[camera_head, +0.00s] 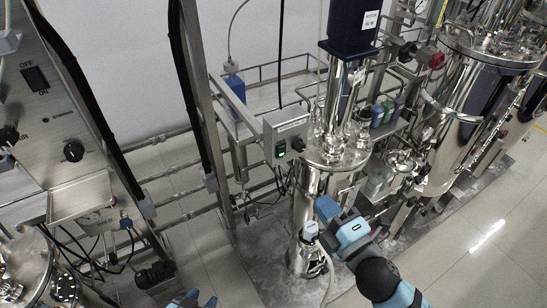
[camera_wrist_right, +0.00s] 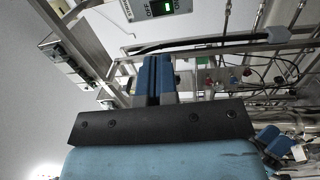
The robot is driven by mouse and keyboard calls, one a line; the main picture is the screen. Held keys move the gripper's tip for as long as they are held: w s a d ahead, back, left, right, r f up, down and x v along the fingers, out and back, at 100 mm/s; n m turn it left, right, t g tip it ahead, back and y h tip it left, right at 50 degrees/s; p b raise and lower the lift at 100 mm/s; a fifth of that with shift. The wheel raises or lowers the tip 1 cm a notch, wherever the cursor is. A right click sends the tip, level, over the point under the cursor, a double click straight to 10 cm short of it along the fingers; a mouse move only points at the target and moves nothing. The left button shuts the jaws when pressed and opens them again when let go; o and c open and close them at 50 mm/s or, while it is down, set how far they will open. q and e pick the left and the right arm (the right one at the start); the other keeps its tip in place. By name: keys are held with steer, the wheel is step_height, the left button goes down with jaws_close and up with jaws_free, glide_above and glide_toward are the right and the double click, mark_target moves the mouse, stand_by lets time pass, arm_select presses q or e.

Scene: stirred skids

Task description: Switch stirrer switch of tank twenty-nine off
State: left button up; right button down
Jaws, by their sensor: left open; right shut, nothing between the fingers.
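A grey control box (camera_head: 288,128) is mounted on the frame beside a steel tank (camera_head: 338,150). It carries a small green-lit switch (camera_head: 281,148) and a dark knob or switch beside it. No tank number is readable. My right gripper (camera_head: 325,207) is shut and empty, below and right of the box, apart from it; its closed fingers show in the wrist view (camera_wrist_right: 155,78). My left gripper (camera_head: 197,302) is open, at the bottom edge, partly cut off.
A dark blue motor (camera_head: 352,28) with a white label tops the tank. Another panel with a black switch (camera_head: 34,78) and knob (camera_head: 73,151) stands at left. Steel frame bars and hoses surround the box. A larger tank (camera_head: 465,105) stands right. Bare floor (camera_head: 500,240) lies lower right.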

mark_target(282, 150)
steer(key=shift+a+r+n, duration=0.2)
steer(key=shift+a+n, duration=0.1)
steer(key=shift+a, duration=0.05)
steer(key=p+x, duration=0.2)
steer(key=x, duration=1.2)
steer(key=shift+r, duration=0.1)
